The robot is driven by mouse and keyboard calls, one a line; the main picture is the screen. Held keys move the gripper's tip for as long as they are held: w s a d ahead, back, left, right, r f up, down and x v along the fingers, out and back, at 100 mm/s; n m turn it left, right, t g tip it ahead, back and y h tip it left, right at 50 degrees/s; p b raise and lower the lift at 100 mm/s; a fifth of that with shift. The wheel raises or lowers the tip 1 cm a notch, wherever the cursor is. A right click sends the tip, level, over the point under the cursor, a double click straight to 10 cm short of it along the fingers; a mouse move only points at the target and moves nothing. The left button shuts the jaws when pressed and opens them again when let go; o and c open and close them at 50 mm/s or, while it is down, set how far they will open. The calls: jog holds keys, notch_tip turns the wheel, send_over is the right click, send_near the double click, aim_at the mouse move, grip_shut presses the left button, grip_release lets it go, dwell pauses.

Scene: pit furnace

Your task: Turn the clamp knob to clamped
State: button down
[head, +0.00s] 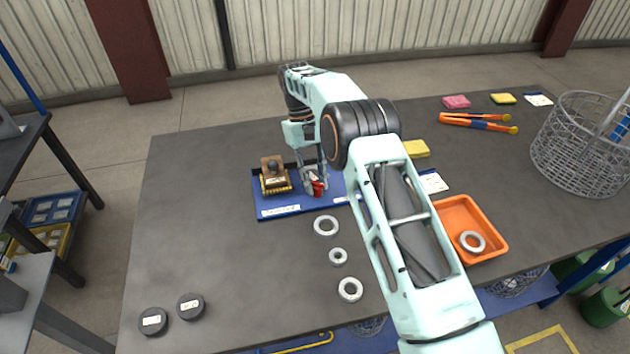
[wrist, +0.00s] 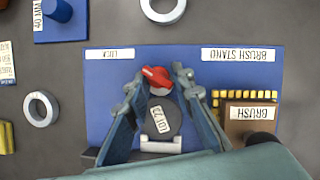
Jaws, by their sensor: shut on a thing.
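The clamp knob (wrist: 157,76) is red and sits on a blue board (wrist: 104,75), between the fingertips of my gripper (wrist: 157,80). My gripper is shut on it, with one finger on each side. In the head view the red knob (head: 319,188) shows at the tips of my gripper (head: 314,182). A dark round disc (wrist: 160,118) with a white label lies just below the knob in the wrist view, between the fingers. A pale bracket (wrist: 160,144) is below the disc. The knob's underside is hidden, and I cannot read its setting.
A brush (head: 273,167) stands in its yellow-bristled holder beside my gripper. Several metal rings (head: 326,226) lie in front of the board. An orange tray (head: 488,247) holding a ring and a wire basket (head: 580,150) are right. Two dark discs (head: 190,306) lie front left. The left tabletop is mostly clear.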

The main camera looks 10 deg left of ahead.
jog(key=shift+s+d, duration=0.1)
jog(key=shift+d, duration=0.15)
jog(key=c, duration=1.8)
grip_release()
jog(key=shift+o, duration=0.2)
jog(key=shift+a+r, duration=0.1)
jog(key=shift+r, duration=0.3)
notch_tip(320, 180, up, 9)
jog(key=shift+r, duration=0.15)
